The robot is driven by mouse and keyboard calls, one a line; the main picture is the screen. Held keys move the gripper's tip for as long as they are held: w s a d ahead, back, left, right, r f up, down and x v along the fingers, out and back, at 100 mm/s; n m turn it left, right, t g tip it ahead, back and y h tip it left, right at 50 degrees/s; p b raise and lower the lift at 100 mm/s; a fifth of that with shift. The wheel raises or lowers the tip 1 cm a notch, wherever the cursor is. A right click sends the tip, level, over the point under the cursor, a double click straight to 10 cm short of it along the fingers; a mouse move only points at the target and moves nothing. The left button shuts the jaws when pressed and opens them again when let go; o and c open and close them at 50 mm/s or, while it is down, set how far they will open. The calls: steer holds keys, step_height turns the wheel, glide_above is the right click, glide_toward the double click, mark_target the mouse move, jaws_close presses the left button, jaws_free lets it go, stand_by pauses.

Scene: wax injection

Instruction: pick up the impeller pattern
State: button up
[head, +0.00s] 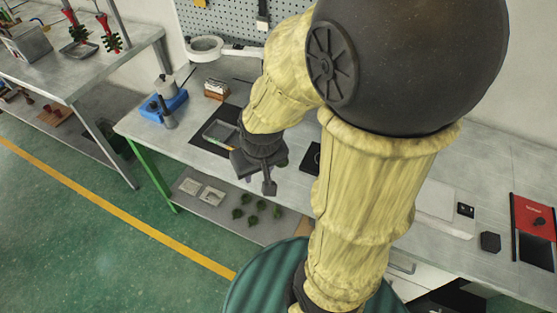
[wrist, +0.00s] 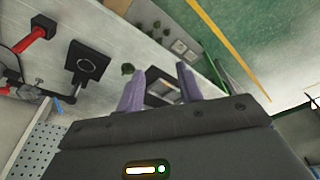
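A small dark green piece, which may be the impeller pattern, lies on the bench in the wrist view (wrist: 127,68), outside the gap between my fingers. Its exact shape is too small to tell. In the head view that spot is mostly behind my arm. Several green pieces (head: 238,213) also lie on the lower shelf. My gripper (head: 256,178) is above the front edge of the bench by the tray. In the wrist view my gripper (wrist: 167,76) has its two fingers apart with nothing held between them. A shallow grey tray (head: 221,132) shows beyond the gap.
A black square plate (wrist: 86,63) and a red-handled tool (wrist: 36,32) are on the bench. A blue holder (head: 163,106) stands at the bench's left end. A ring lamp (head: 205,48) is behind. White pieces (head: 211,196) lie on the lower shelf.

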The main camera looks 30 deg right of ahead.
steer(key=o, duration=0.6)
steer(key=shift+f, duration=0.2)
steer(key=shift+c, duration=0.2)
steer(key=w+d+f+n+g+h+b, duration=0.1)
steer(key=w+f+n+h+b, duration=0.1)
steer(key=f+n, duration=0.35)
steer(key=w+d+f+n+g+h+b, duration=0.1)
steer(key=f+n+g+h+b, duration=0.1)
steer(key=f, duration=0.7)
steer(key=w+d+f+n+g+h+b, duration=0.1)
steer(key=w+d+f+n+h+b, duration=0.2)
steer(key=f, duration=0.4)
steer(key=w+a+r+n+t+h+b, duration=0.3)
steer(key=w+n, duration=0.5)
steer(key=n, duration=0.3)
steer(key=a+t+h, duration=0.1)
steer(key=t+h, duration=0.1)
steer(key=h, duration=0.1)
steer(key=shift+a+r+t, duration=0.15)
steer(key=shift+a+t, duration=0.1)
steer(key=shift+t, duration=0.05)
steer(key=shift+w, duration=0.1)
steer(key=x, duration=1.2)
steer(key=shift+d, duration=0.1)
